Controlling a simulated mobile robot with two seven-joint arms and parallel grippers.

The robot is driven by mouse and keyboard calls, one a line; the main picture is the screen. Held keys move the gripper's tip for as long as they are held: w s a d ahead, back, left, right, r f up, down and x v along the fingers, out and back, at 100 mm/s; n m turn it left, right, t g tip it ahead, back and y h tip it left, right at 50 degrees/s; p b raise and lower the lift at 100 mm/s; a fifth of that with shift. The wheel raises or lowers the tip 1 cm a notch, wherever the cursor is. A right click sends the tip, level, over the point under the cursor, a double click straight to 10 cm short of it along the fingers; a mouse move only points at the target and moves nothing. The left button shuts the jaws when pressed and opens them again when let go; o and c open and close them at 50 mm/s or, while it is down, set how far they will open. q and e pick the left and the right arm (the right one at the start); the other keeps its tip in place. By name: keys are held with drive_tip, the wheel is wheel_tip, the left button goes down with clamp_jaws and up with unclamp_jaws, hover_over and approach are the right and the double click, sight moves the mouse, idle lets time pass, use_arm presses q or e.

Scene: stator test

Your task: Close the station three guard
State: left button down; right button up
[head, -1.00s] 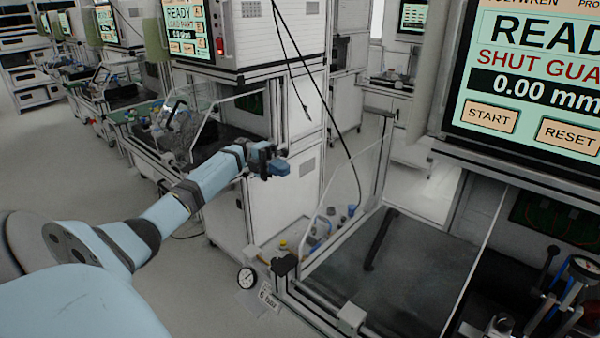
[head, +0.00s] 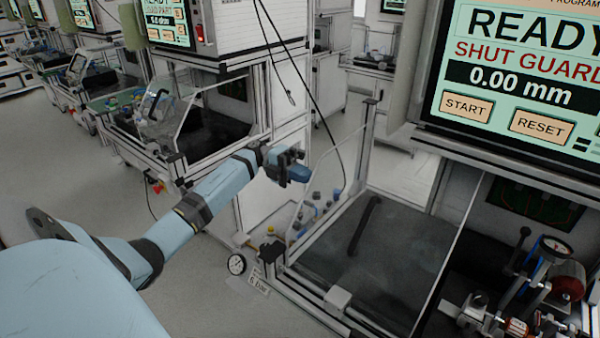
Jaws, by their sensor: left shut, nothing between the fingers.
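The nearest station fills the right side of the head view. Its screen (head: 515,75) reads "READY", "SHUT GUARD" and "0.00 mm". A clear panel with a pale frame (head: 337,150) stands upright along the station's left side. A black bar, like a handle (head: 364,226), shows over the dark bed (head: 395,262); I cannot tell what it is fixed to. I cannot read a station number. My left gripper (head: 297,170) is shut and empty, in front of the clear panel's upper left part in the picture; contact cannot be told. My right gripper is out of view.
A gauge (head: 553,248) and fixture parts stand at the station's right. Small coloured parts (head: 315,210) lie beyond the clear panel. A neighbouring station with its own clear guard (head: 190,120) stands at the left. Open floor (head: 60,180) lies at the far left.

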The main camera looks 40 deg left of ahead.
use_arm(q)
drive_tip(key=p, duration=0.1)
approach(446, 239)
drive_tip(key=d, duration=0.6)
drive_tip(key=w+d, duration=0.1)
drive_tip(key=d, duration=0.2)
drive_tip(key=shift+r, duration=0.1)
drive_tip(key=shift+d, duration=0.6)
drive_tip(key=shift+d, duration=0.1)
